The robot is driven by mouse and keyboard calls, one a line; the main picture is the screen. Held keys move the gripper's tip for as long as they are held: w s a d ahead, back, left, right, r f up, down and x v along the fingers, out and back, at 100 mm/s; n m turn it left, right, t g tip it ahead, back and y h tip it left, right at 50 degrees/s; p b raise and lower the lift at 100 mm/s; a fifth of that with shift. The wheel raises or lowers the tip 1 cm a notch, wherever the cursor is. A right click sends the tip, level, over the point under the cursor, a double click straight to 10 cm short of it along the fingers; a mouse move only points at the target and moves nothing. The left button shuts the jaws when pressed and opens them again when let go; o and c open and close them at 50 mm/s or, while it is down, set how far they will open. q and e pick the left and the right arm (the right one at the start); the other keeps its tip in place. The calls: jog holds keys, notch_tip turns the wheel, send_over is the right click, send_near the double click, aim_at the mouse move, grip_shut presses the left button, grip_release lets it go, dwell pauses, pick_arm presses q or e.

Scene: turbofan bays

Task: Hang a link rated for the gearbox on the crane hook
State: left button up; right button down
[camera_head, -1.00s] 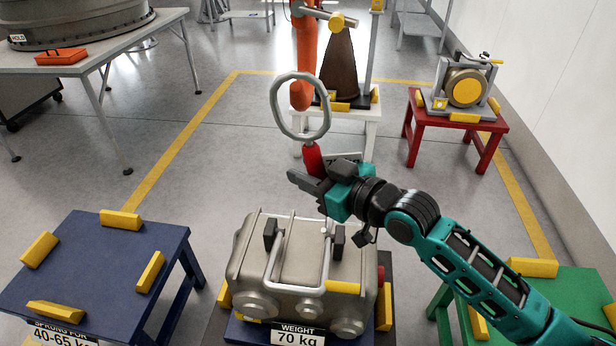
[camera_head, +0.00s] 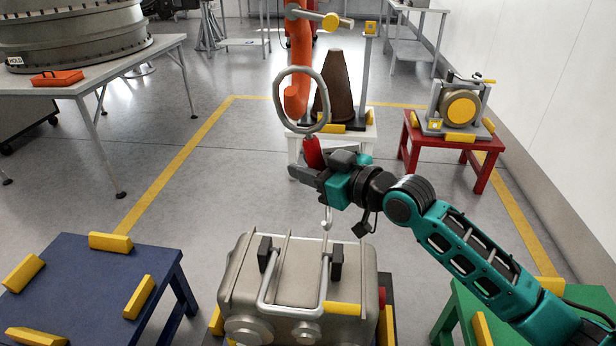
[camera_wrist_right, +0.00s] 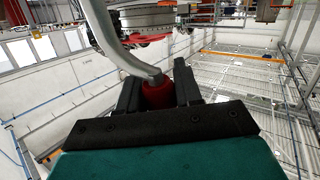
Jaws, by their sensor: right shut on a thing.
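The link has a large grey ring (camera_head: 324,100) at its top and a red sleeve (camera_head: 313,152) below. It also shows in the wrist view (camera_wrist_right: 158,92). My right gripper (camera_head: 308,176) is shut on the link around the red sleeve and holds it upright. A thin grey rod with a small hooked end (camera_head: 327,222) hangs below the gripper. The orange crane hook (camera_head: 296,98) shows behind the ring's opening. I cannot tell whether the ring is around it or in front of it. The grey gearbox (camera_head: 300,275) with a tube handle stands below. My left gripper is out of view.
A blue stand (camera_head: 75,285) with yellow blocks is at the left and a green stand (camera_head: 560,300) at the right. A red stand (camera_head: 455,140) holds a machine (camera_head: 460,105). A brown cone (camera_head: 338,88) stands behind. Open floor (camera_head: 190,225) lies left of the gearbox.

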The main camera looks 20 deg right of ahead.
jog(key=f+b, duration=0.1)
jog(key=f, duration=0.1)
jog(key=w+f+b, duration=0.1)
jog(key=f+b, duration=0.1)
jog(key=shift+w+d, duration=0.15)
jog(key=shift+d, duration=0.05)
dwell(0.3)
jog(key=shift+f, duration=0.25)
dwell(0.4)
jog(key=c, duration=0.9)
grip_release()
jog(key=shift+d, duration=0.15)
jog(key=shift+o, duration=1.1)
jog(key=shift+r, duration=0.15)
jog(key=v, duration=1.3)
